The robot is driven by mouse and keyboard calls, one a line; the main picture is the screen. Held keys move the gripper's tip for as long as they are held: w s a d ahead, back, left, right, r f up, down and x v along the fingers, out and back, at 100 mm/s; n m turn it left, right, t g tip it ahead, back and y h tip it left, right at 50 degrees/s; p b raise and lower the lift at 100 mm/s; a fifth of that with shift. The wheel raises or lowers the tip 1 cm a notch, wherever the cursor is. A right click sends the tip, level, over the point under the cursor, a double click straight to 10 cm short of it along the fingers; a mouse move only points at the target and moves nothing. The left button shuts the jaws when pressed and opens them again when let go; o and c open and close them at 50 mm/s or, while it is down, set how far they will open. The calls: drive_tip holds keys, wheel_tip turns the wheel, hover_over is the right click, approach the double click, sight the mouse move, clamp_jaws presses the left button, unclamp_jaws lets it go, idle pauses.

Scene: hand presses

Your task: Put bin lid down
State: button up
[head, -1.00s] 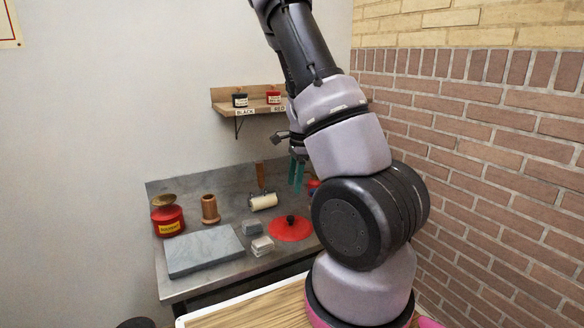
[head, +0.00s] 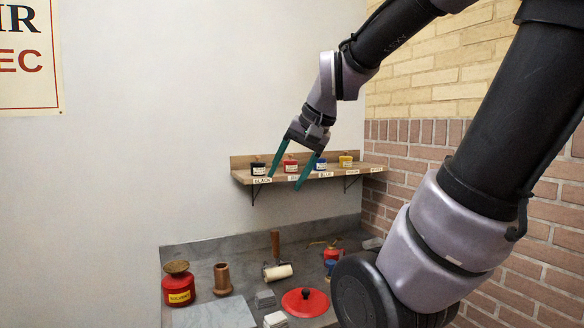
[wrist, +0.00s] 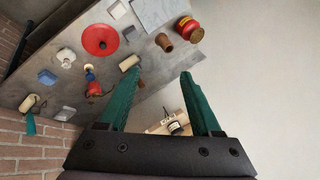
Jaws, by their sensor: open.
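A round red lid (head: 305,303) with a black knob lies on the grey metal table. The lid also shows in the wrist view (wrist: 101,40), at the upper left. I take it to be the bin lid. My gripper (head: 284,183) is open, with its two green fingers pointing down in front of the wall shelf. It is well above and behind the lid. In the wrist view my gripper (wrist: 160,75) has nothing between its fingertips. No bin shows in the current views.
The wall shelf (head: 240,178) holds several small labelled pots, close to my fingers. The table (head: 195,250) carries a red can (head: 178,284), a brown wooden cylinder (head: 222,279), a roller (head: 278,272) and a grey slab (head: 215,314). A brick wall stands at the right.

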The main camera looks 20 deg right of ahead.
drive_tip(key=s, duration=0.1)
drive_tip(key=s+r+n+t, duration=0.1)
drive_tip(key=s+r+n+h, duration=0.1)
drive_tip(key=s, duration=0.1)
drive_tip(key=shift+s+a, duration=0.1)
drive_tip(key=shift+a, duration=0.3)
drive_tip(key=shift+c, duration=1.2)
drive_tip(key=shift+a, duration=0.15)
